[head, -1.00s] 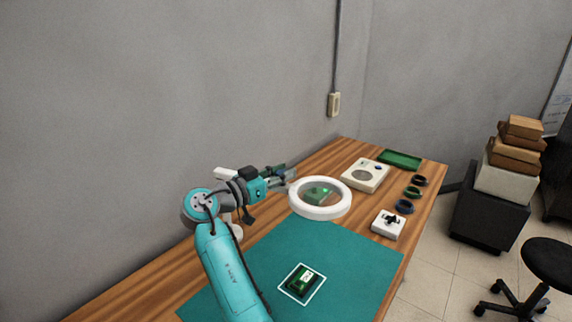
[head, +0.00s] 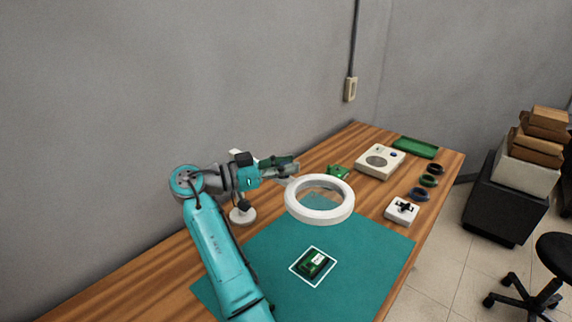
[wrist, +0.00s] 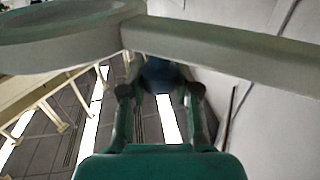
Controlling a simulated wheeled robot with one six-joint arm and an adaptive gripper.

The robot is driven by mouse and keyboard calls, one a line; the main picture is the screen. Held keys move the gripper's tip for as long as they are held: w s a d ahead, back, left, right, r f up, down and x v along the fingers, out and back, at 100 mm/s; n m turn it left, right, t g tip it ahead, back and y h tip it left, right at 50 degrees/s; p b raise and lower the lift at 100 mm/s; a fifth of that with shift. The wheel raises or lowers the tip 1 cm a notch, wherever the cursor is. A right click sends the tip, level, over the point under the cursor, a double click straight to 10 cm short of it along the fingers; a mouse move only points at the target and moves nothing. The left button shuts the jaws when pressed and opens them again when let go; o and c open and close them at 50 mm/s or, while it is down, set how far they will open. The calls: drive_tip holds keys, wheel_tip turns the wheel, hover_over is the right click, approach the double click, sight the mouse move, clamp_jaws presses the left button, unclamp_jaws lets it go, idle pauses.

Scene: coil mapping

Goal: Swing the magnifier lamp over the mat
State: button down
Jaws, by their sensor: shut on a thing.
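The magnifier lamp has a white ring head (head: 319,217) with a clear lens, and a round white base (head: 243,215) near the wall. In the head view the ring overlaps the far edge of the teal mat (head: 357,243), whose edge shows through the lens. A green board in a white square outline (head: 313,264) lies on the mat, nearer than the ring. My gripper (head: 290,168) is shut on the lamp's arm, just behind the ring. In the wrist view the pale lamp arm (wrist: 225,52) crosses in front of my gripper (wrist: 160,92), with the ring (wrist: 60,30) upper left.
A small green item (head: 338,172) lies behind the ring. A beige box with a round dial (head: 380,160), a green tray (head: 415,147), several dark rings (head: 428,181) and a white block with a black knob (head: 401,210) stand along the bench's far right. The wall borders the back.

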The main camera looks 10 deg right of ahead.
drive_tip(key=c, duration=0.8)
unclamp_jaws()
drive_tip(key=shift+a, duration=0.1)
drive_tip(key=s+a, duration=0.1)
drive_tip(key=a, duration=1)
drive_tip(key=shift+s+a, duration=0.3)
drive_tip(key=shift+s, duration=0.1)
drive_tip(key=shift+f, duration=0.1)
